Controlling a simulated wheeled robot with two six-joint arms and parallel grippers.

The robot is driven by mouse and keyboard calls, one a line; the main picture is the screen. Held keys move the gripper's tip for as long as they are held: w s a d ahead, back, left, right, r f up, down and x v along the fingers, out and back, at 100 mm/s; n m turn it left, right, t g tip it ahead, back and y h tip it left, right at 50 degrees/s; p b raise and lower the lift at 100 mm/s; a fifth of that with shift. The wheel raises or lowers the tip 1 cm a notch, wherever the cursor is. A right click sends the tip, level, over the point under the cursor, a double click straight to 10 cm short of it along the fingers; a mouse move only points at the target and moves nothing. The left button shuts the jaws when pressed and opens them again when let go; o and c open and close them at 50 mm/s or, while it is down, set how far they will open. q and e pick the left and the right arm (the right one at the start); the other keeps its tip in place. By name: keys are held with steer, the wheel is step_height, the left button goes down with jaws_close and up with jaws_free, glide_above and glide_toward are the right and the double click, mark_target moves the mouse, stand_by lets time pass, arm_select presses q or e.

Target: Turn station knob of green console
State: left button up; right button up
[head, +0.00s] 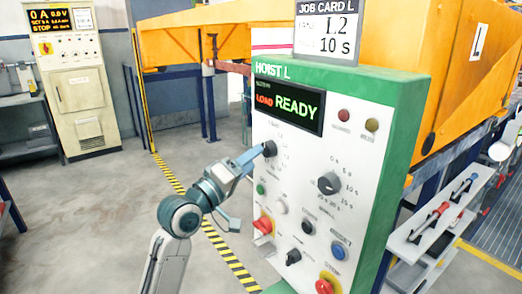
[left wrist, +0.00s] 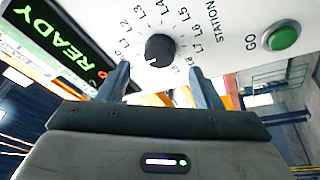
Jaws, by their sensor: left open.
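The green console (head: 405,110) stands in the middle of the head view, its white face headed HOIST L. Its dark round station knob (head: 269,149) is at the upper left of the face, below the display. In the left wrist view the station knob (left wrist: 160,49) sits in a ring of L labels, beside the word STATION. My left gripper (head: 257,155) is open at the knob. In the left wrist view its fingertips (left wrist: 159,70) are apart, one on each side just below the knob. I cannot tell whether they touch it. My right gripper is not in view.
The display (head: 288,107) reads LOAD READY. A job card (head: 326,30) on top reads L2, 10 s. A second dark knob (head: 329,183), a green GO button (left wrist: 284,38) and a red knob (head: 263,225) are on the face. Open floor lies to the left.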

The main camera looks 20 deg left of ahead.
mark_target(269, 149)
arm_select(q)
steer(key=shift+p+x, duration=0.35)
steer(key=shift+x, duration=1.75)
steer(key=shift+c, duration=0.2)
steer(key=c, duration=1)
